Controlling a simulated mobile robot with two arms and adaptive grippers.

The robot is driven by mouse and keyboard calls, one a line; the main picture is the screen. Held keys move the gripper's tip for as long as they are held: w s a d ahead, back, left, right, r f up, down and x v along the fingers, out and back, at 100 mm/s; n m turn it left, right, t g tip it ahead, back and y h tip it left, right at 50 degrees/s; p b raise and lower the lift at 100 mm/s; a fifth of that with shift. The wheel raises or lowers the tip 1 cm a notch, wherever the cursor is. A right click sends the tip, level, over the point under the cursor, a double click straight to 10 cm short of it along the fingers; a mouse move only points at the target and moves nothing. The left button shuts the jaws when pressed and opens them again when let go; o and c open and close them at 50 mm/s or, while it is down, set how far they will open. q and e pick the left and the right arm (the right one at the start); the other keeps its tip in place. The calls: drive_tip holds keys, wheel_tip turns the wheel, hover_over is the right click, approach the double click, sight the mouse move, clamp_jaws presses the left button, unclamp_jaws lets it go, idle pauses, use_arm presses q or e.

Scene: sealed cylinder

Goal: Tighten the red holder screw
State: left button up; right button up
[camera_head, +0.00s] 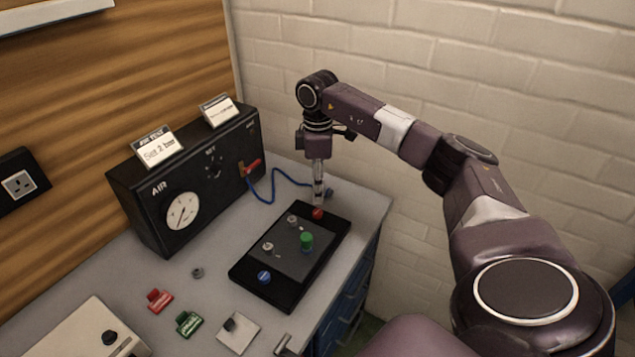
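A black holder plate (245,270) lies on the grey bench, with a dark grey panel on it. A red screw (317,214) sits at its far right end, a blue one (264,277) at its near left end, and a green knob (306,241) on the panel. My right gripper (318,201) points straight down with its tips just above or at the red screw. Whether the tips touch it is unclear. The fingers look like one narrow column, so I cannot tell whether they are open or shut. My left gripper is not in view.
A black air box (215,195) with a gauge (182,211) stands behind, and a blue hose (277,174) runs from it. Red (159,301) and green (189,323) pieces and a small metal plate (238,333) lie in front. A brick wall (420,50) stands behind my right arm.

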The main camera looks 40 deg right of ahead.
wheel_tip(320, 180, up, 5)
drive_tip(key=shift+r, duration=0.1)
idle(0.7)
